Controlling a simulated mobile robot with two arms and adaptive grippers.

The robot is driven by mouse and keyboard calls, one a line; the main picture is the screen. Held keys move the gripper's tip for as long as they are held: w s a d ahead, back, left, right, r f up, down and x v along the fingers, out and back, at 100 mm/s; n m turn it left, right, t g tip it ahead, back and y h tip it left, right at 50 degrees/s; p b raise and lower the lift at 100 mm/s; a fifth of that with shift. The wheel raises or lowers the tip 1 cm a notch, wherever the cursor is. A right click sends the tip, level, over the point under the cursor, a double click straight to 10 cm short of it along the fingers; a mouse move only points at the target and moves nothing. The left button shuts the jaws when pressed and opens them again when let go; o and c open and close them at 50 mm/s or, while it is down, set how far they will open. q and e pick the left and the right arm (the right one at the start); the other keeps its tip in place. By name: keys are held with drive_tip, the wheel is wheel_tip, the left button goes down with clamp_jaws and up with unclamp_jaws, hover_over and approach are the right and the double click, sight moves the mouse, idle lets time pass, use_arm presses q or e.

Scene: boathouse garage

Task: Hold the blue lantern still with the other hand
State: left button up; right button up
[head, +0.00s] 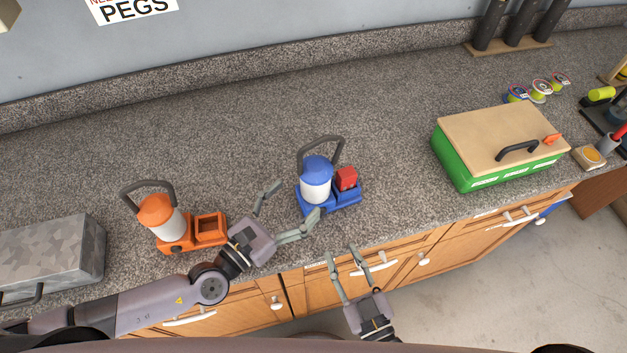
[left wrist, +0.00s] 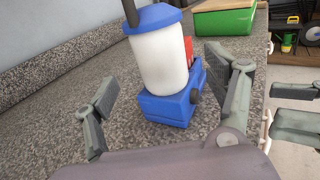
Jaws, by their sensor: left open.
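The blue lantern (head: 316,187) stands upright on the granite counter, with a blue cap, white body, dark handle and blue base. A red block (head: 346,178) sits on the right part of its base. My left gripper (head: 291,204) is open and empty just left of the lantern, one finger near its base. In the left wrist view the lantern (left wrist: 160,62) stands ahead, between the spread fingers; its handle is cut off at the top. I cannot tell whether a finger touches it. My right gripper (head: 341,251) is open and empty in front of the counter edge.
An orange lantern (head: 160,217) with an open, empty-looking orange holder stands left of my left gripper. A grey metal box (head: 52,255) is at far left. A green box (head: 468,169) with a wooden lid stands right. The counter behind the blue lantern is clear.

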sight(305, 191)
use_arm(q)
drive_tip(key=x, duration=0.6)
drive_tip(key=shift+w+d, duration=0.15)
drive_tip(key=shift+w, duration=0.1)
drive_tip(key=shift+c, duration=0.5)
drive_tip(key=c, duration=1.6)
drive_tip(key=shift+o, duration=0.2)
use_arm(e)
clamp_jaws()
drive_tip(key=shift+w, duration=0.1)
